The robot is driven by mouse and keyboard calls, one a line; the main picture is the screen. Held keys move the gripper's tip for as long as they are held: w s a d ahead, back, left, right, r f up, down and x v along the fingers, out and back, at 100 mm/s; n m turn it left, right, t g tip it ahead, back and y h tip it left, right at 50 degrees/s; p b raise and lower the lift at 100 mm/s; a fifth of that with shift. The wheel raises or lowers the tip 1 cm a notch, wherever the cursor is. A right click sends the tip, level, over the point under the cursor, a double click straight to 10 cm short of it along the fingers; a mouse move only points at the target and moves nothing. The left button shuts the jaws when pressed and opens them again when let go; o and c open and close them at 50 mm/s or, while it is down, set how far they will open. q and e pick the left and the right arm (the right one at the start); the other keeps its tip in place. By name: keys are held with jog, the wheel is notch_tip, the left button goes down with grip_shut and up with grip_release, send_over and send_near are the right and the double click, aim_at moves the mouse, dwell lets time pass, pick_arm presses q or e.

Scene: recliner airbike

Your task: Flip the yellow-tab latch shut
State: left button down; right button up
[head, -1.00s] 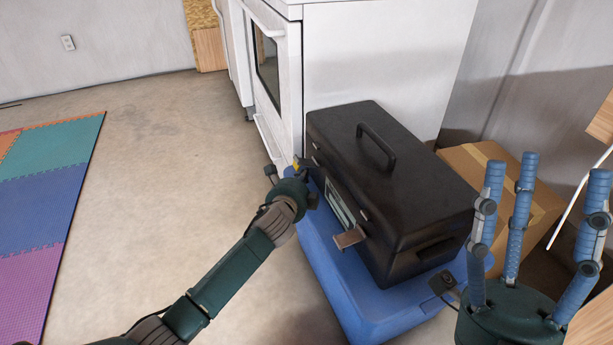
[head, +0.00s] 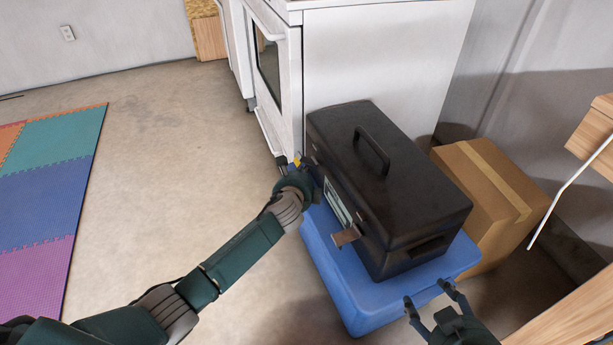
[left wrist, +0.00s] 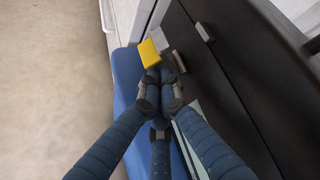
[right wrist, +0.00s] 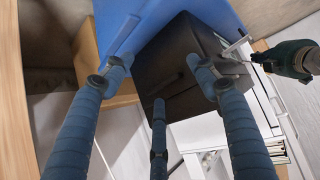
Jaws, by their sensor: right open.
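The yellow-tab latch (head: 298,161) is on the front side of the black case (head: 395,175), near its far left end. Its yellow tab (left wrist: 149,53) shows large in the left wrist view, sticking out from the case. My left gripper (head: 305,176) is beside the latch. In the left wrist view its fingers (left wrist: 160,75) are drawn together just below the tab; whether they touch it I cannot tell. In the head view my right gripper (head: 427,294) is open and empty at the near right, off the case's end; the right wrist view shows its fingers spread.
The case stands on a blue bin (head: 345,300). A brown-tab latch (head: 345,237) sticks out from the case's front, nearer me. A white stove (head: 385,60) stands behind, a cardboard box (head: 490,200) to the right.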

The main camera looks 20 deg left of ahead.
aim_at(307, 161)
jog(key=s+d+f+g+h+p, duration=0.1)
jog(key=s+d+f+g+p, duration=0.15)
jog(key=s, duration=0.35)
jog(key=s+d+f+g+h+p, duration=0.1)
jog(key=s+d+f+g+p, duration=0.1)
jog(key=s+g, duration=0.35)
pick_arm(q)
jog(key=r+m+p, duration=0.1)
jog(key=r+g+y+p, duration=0.1)
jog(key=p, duration=0.1)
jog(key=d+r+m+g+p, duration=0.1)
jog(key=p, duration=0.1)
jog(key=shift+w+d+m+y, duration=0.1)
jog(key=shift+w+m+y, duration=0.2)
jog(key=shift+w+y, duration=0.1)
jog(key=shift+f, duration=0.15)
jog(key=shift+r+p, duration=0.35)
jog(key=shift+p, duration=0.1)
jog(key=shift+r, duration=0.25)
jog(key=shift+r+p, duration=0.2)
jog(key=shift+p, duration=0.3)
pick_arm(e)
jog(key=s+f, duration=0.3)
jog(key=f, duration=0.9)
jog(key=s+f, duration=0.3)
jog(key=f, duration=0.9)
jog(key=shift+s+a, duration=0.2)
jog(key=shift+a, duration=0.15)
